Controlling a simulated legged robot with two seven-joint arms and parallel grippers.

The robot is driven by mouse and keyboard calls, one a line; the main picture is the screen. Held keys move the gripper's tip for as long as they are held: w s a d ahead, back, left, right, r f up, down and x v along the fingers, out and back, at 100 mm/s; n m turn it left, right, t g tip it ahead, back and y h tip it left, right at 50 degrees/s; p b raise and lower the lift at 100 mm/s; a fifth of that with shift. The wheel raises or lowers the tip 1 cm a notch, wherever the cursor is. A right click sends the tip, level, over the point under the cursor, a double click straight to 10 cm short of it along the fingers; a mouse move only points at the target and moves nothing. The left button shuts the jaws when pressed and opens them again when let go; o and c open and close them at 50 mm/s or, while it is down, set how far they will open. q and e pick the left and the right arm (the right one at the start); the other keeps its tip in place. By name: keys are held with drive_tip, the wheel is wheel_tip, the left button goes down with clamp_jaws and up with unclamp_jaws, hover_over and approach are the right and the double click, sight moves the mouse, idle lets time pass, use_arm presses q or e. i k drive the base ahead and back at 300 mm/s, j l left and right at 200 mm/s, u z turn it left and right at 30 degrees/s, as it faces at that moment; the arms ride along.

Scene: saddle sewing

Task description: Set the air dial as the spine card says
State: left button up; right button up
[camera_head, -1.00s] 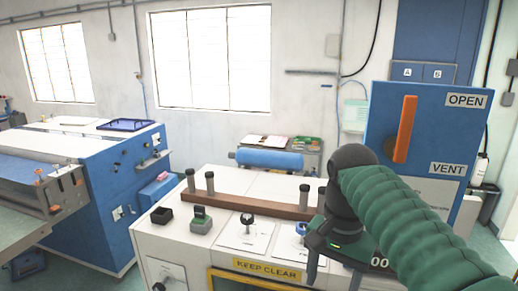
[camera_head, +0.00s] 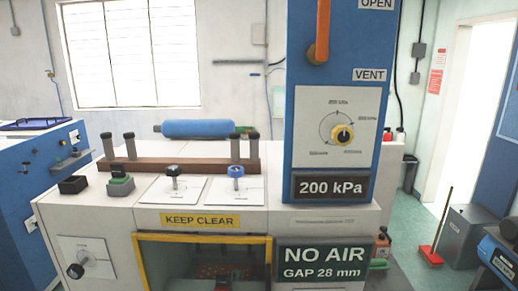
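I cannot read which mark the knob points to. A dark sign (camera_head: 333,188) below it reads 200 kPa. No card that I can identify as the spine card shows. Neither gripper is in view.
A dark sign (camera_head: 322,262) reads NO AIR, GAP 28 mm. The white machine top (camera_head: 215,149) holds a brown bar (camera_head: 180,163), a black knob (camera_head: 173,170) and a blue knob (camera_head: 236,171). A yellow-framed opening is marked KEEP CLEAR (camera_head: 200,220). A red broom (camera_head: 431,255) stands at right.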

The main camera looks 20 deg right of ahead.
sight(342, 135)
drive_tip(key=k+l+z, duration=0.25)
drive_tip(key=l, duration=0.5)
drive_tip(key=l+z, duration=0.3)
drive_tip(key=l, duration=0.5)
